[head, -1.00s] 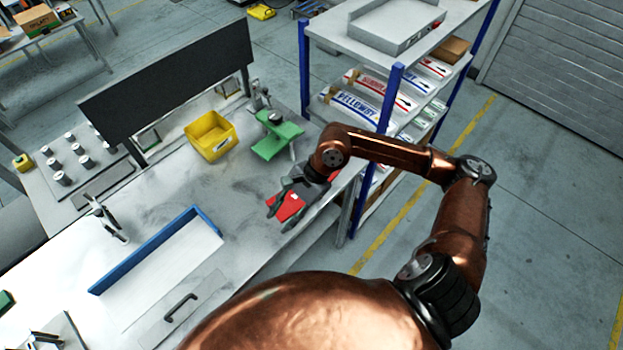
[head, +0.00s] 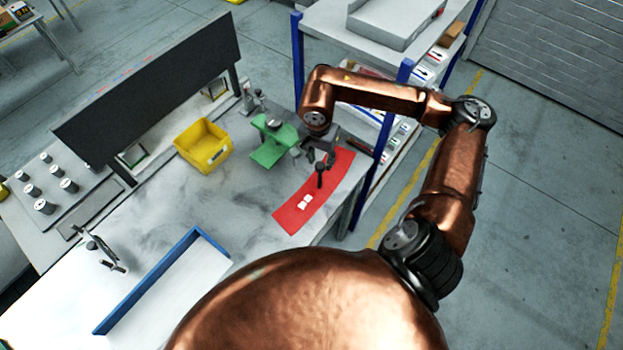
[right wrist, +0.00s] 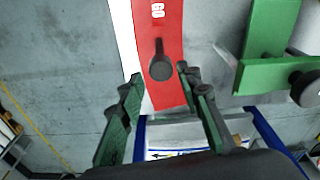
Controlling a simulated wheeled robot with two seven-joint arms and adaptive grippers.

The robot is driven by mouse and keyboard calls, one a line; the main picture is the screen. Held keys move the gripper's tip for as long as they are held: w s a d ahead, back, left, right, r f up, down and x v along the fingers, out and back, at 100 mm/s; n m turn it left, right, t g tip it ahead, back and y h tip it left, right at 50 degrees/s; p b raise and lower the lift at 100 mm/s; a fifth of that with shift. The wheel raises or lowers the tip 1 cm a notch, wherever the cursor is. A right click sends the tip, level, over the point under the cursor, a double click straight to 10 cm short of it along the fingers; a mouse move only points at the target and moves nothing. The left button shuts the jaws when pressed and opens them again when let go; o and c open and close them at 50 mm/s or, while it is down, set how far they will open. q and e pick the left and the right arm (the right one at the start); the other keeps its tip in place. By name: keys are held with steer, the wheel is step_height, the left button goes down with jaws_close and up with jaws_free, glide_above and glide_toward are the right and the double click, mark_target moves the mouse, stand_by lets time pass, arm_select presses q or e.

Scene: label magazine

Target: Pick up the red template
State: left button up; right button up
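The red template (head: 292,217) is a long, slightly curved red strip lying flat near the right end of the grey workbench. It has white markings and a black upright knob (head: 320,178). My right gripper (head: 318,158) is above the template, at the knob. In the right wrist view, the red template (right wrist: 171,85) runs up the picture, and the knob (right wrist: 160,66) shows between the tips of my open right gripper (right wrist: 159,77). A gap is visible on both sides of the knob, so nothing looks clamped. My left gripper is not in view.
A green fixture (head: 268,155) stands on the bench just left of my right gripper. A yellow bin (head: 205,148) and a blue-edged tray (head: 150,287) are further left. A blue-post shelf rack (head: 298,60) stands behind and right. The bench middle is clear.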

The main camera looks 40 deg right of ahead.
mark_target(321, 175)
step_height(321, 175, down, 5)
steer(key=shift+w+f+p, duration=0.1)
steer(key=shift+p, duration=0.35)
steer(key=shift+w+d+f, duration=0.1)
steer(key=shift+f, duration=0.15)
steer(key=f, duration=0.1)
steer(key=f+p, duration=0.1)
steer(key=f, duration=0.2)
steer(key=shift+w+d+f+p, duration=0.15)
steer(key=shift+d+f+p, duration=0.15)
steer(key=shift+d+f, duration=0.1)
steer(key=shift+f, duration=0.2)
steer(key=shift+c, duration=1.1)
steer(key=c, duration=0.6)
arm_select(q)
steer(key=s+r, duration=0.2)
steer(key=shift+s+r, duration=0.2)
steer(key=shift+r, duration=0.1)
arm_select(e)
jaws_close()
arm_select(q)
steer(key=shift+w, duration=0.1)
